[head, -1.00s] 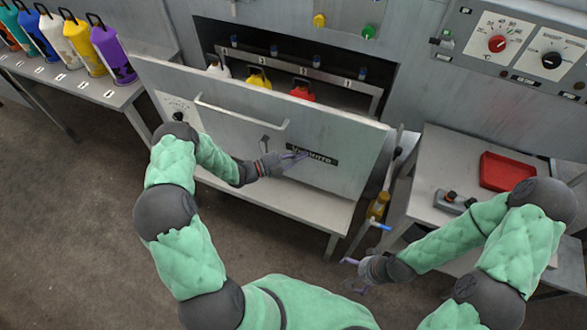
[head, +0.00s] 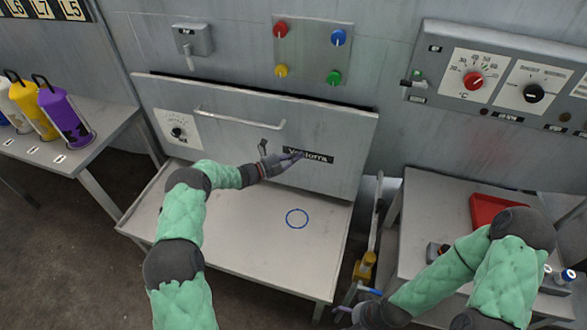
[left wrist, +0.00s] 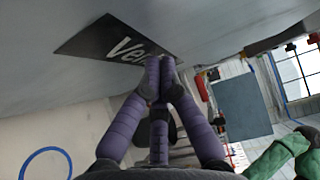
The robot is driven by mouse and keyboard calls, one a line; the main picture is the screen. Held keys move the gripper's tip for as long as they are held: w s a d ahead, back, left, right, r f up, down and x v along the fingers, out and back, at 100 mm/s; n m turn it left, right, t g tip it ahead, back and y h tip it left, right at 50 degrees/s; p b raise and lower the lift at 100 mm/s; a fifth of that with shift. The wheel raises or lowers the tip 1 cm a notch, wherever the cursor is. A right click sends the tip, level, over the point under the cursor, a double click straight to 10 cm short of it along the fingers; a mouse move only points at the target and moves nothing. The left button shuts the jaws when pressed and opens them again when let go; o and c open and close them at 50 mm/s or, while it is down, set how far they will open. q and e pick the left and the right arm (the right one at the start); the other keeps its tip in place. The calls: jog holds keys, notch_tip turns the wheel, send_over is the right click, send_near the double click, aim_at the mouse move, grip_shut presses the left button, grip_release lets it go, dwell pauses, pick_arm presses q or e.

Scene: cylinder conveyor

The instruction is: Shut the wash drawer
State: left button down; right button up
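The wash drawer's wide grey front (head: 235,145) has a long bar handle (head: 240,119), a dial on its left and a dark name plate (head: 308,155). It stands against the machine's face, with its inside and bottles hidden. A dark line runs along its top edge. My left gripper (head: 292,158) has its fingertips at the name plate. In the left wrist view its purple fingers (left wrist: 158,70) are drawn together at the tips, against or very close to the drawer front, with nothing between them. My right gripper (head: 350,308) is low at the right, partly hidden, its fingers unclear.
A bare shelf (head: 240,225) with a blue ring mark lies below the drawer. Coloured bottles (head: 65,115) stand on a left table. A right-hand table (head: 430,205) holds a red tray (head: 492,210). A control panel (head: 505,80) is above it. A yellow-based tool (head: 365,265) stands between.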

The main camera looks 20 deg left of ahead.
aim_at(301, 145)
pick_arm(q)
jog(key=w+b, duration=0.2)
jog(key=w, duration=0.3)
jog(key=shift+d+f+b, duration=0.1)
jog(key=shift+b, duration=0.25)
jog(key=shift+w, duration=0.5)
jog(key=shift+r, duration=0.25)
jog(key=shift+r, duration=0.1)
